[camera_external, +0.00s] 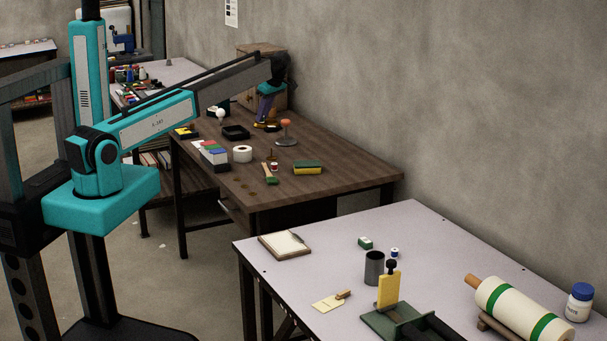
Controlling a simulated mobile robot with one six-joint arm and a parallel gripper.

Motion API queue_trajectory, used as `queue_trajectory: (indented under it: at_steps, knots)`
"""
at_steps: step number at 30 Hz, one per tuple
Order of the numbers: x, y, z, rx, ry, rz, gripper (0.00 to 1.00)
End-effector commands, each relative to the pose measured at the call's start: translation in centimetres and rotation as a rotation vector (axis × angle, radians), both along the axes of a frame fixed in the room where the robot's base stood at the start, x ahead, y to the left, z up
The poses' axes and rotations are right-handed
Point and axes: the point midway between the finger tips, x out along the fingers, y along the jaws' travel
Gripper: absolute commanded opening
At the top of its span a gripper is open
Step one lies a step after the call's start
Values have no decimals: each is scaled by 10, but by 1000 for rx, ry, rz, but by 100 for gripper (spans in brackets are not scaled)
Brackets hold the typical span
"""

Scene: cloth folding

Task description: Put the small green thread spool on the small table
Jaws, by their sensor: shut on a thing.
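My gripper (266,122) is at the end of the teal and grey arm, low over the far part of the brown wooden table (345,192). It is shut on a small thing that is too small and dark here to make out. A small red and white spool-like item (273,168) sits on the brown table.
Near my gripper are a black tray (235,132), a red-topped stand (286,133) and a wooden box (258,60). A tape roll (242,154) and a green-yellow sponge (307,168) lie nearer.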

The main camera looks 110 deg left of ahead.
Motion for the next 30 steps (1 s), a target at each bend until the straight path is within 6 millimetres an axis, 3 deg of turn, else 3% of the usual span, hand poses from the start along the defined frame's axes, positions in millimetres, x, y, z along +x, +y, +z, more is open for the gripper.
queue_trajectory:
  at_steps: [17,23,30]
  knots:
    - [0,0,0,1,0,-42,0]
    - [3,4,-1,1,0,-173,0]
    - [5,-12,-7,1,-1,-410,0]
